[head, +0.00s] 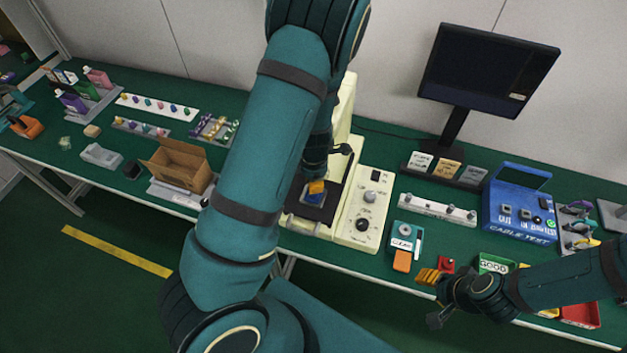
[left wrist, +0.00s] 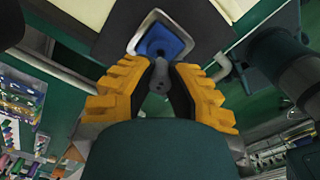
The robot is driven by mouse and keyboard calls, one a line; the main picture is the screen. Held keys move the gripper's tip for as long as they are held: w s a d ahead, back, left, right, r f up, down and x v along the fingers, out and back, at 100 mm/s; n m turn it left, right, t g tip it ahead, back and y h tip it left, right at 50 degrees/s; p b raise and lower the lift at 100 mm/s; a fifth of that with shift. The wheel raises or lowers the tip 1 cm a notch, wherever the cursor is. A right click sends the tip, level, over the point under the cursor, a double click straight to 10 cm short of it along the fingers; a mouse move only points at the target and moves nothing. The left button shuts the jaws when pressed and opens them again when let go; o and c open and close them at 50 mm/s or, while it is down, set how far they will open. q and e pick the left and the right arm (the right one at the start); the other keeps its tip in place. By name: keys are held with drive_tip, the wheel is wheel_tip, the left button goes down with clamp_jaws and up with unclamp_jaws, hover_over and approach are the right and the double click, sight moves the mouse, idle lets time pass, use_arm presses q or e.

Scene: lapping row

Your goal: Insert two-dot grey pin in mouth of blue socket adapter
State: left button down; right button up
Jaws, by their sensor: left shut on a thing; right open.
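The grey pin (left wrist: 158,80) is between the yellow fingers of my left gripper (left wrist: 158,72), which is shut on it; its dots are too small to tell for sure. Just beyond the pin's end is the blue socket adapter (left wrist: 165,40), seated in a square metal-rimmed holder. I cannot tell whether the pin touches or enters its mouth. In the head view my left gripper (head: 316,187) points down over the blue adapter (head: 313,198) on the cream machine, and the pin is hidden there. My right gripper (head: 430,282) is open near the table's front edge, with no held thing visible.
The cream machine's control panel (head: 370,205) stands right of the left gripper. An open cardboard box (head: 180,165) stands left of my left arm. A blue cable tester (head: 520,210), green bin (head: 495,263) and red bin (head: 580,312) are at the right.

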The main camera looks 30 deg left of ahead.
use_arm(q)
drive_tip(key=shift+p, duration=0.35)
idle(0.6)
drive_tip(key=shift+f+b, duration=0.9)
drive_tip(key=shift+f, duration=0.3)
drive_tip(key=c, duration=1)
unclamp_jaws()
drive_tip(key=shift+o, duration=0.2)
wheel_tip(320, 180, up, 12)
drive_tip(key=shift+r, duration=0.1)
